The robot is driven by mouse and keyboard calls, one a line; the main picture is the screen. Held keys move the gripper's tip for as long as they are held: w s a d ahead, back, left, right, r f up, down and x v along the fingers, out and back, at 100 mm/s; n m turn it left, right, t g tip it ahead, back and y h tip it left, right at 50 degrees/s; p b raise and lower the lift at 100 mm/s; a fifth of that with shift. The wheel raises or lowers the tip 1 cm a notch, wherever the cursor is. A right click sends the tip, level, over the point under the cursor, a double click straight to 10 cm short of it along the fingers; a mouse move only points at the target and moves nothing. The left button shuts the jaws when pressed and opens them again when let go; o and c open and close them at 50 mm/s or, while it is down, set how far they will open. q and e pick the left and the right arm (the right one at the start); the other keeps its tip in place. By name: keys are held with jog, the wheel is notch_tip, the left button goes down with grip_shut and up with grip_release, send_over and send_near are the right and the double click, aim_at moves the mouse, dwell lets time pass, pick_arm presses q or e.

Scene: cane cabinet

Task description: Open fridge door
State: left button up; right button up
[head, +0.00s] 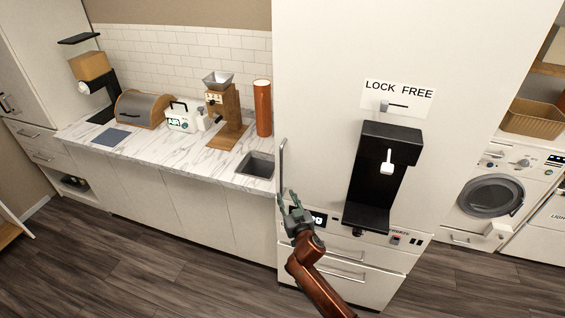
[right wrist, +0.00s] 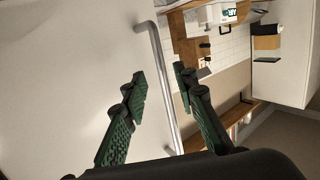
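The fridge is a tall white unit (head: 320,60) with a "LOCK FREE" label (head: 398,97) and a black dispenser (head: 384,175). Its door looks closed. A slim grey vertical handle (head: 282,160) runs along the door's left edge; it also shows in the right wrist view (right wrist: 163,75). My right gripper (head: 288,198) is at the lower part of the handle. In the right wrist view its green fingers (right wrist: 160,85) are apart, with the handle bar passing between them and a gap on the left side. Whether either finger touches the bar is unclear. My left gripper is not in view.
A marble counter (head: 170,150) with a sink (head: 257,165), grinder (head: 228,120) and orange cylinder (head: 263,108) adjoins the fridge at left. Drawers (head: 345,278) lie below the door. A washing machine (head: 490,197) stands at right. The wooden floor (head: 150,270) in front is clear.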

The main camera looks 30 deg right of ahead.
jog(key=t, duration=0.2)
send_near(282, 168)
jog(key=a+x, duration=0.1)
jog(key=x, duration=0.2)
jog(key=shift+m+h, duration=0.4)
jog(key=x, duration=0.5)
jog(key=p+x, duration=0.1)
jog(key=x, duration=0.2)
jog(key=shift+d+f, duration=0.3)
grip_shut()
jog(key=shift+d, duration=0.1)
